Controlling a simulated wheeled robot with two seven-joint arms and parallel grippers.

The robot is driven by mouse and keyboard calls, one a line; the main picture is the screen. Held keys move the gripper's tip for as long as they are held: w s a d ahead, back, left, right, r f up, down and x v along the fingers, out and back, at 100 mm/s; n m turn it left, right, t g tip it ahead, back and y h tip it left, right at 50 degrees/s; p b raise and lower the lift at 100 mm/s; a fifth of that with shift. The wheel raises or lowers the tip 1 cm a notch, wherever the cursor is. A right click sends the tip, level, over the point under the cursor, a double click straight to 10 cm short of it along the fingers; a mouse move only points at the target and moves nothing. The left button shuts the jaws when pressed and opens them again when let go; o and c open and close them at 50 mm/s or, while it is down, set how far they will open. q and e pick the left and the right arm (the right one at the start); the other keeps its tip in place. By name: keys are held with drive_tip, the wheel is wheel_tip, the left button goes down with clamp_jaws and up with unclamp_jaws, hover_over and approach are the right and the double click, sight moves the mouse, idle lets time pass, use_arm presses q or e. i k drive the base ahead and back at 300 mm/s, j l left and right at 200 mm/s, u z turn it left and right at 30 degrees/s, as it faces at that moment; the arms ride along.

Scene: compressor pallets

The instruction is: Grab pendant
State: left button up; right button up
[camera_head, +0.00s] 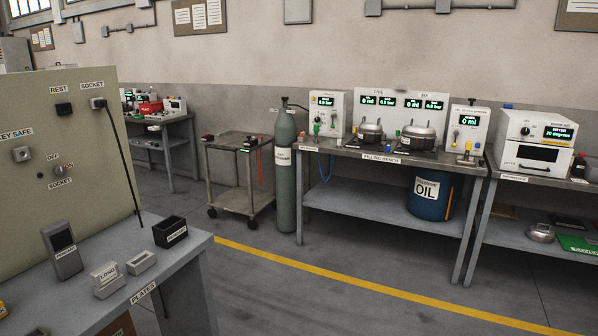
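A dark grey handheld box with a dark screen (62,251) stands upright, slightly tilted, on the grey table at the lower left. It looks like the pendant, though the small label on its front is hard to read. Nothing touches it from above. Neither of my grippers shows in the head view.
The table (186,246) also holds a block marked LONG (106,279), a small tray (141,263) and a black open box (170,232). A panel (60,150) with a hanging black cable (123,165) rises behind. Beyond are a cart (238,150), a cylinder (285,175) and benches; open floor lies between.

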sight(59, 239)
drive_tip(key=u, duration=1.4)
drive_tip(key=i+u, duration=0.3)
drive_tip(key=i, duration=0.2)
drive_tip(key=i+u, duration=0.3)
drive_tip(key=i, duration=0.2)
